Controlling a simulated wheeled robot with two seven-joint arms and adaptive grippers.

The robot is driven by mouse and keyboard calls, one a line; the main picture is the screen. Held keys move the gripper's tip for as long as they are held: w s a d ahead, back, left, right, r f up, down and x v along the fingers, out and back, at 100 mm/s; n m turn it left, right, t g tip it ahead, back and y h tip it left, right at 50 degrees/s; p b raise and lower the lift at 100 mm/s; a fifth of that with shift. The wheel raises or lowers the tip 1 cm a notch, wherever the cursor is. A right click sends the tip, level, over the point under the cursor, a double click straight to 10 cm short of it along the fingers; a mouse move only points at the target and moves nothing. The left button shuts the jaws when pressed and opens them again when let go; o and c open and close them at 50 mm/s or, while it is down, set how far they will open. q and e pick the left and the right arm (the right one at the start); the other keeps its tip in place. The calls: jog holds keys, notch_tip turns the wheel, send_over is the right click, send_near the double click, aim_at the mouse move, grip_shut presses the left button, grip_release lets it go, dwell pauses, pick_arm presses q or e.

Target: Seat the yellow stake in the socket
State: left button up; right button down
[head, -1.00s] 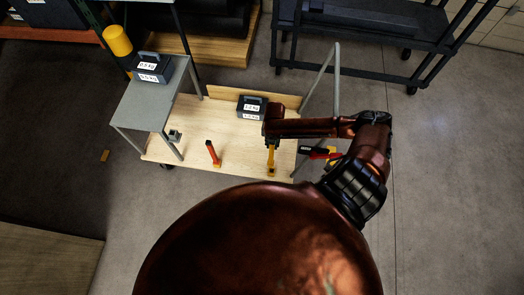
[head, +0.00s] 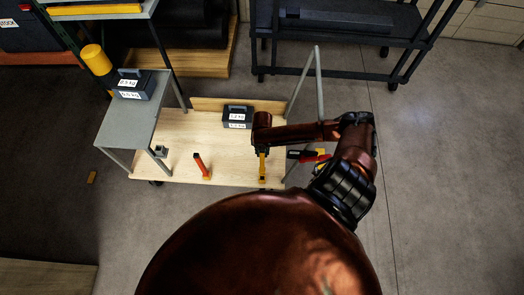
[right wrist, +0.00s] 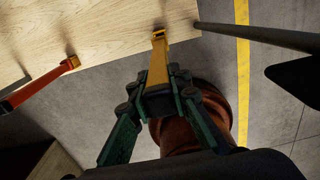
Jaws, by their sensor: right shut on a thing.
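The yellow stake (head: 262,170) is held in my right gripper (head: 262,150), over the front right part of the wooden table (head: 225,155). In the right wrist view the fingers (right wrist: 158,82) are closed on the yellow stake (right wrist: 158,60), and its far end reaches over the table edge. I cannot tell whether that end touches the wood. A small dark block (head: 160,152), which looks like the socket, sits on the table at the left, apart from the stake. My left gripper is not in view.
A red stake (head: 201,165) leans on the table between the block and my gripper. A toolbox (head: 237,117) stands at the back. A grey raised shelf (head: 130,115) with another toolbox (head: 134,86) is at the left. A grey post (head: 318,80) rises at the right.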

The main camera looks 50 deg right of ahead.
aim_at(262, 162)
jog(key=shift+f+b, duration=1.45)
jog(key=shift+f, duration=1.4)
jog(key=shift+f+b, duration=1.55)
jog(key=shift+f, duration=1.05)
jog(key=c, duration=1.7)
grip_release()
jog(key=shift+r, duration=0.2)
notch_tip(262, 162, up, 12)
jog(key=shift+f, duration=0.15)
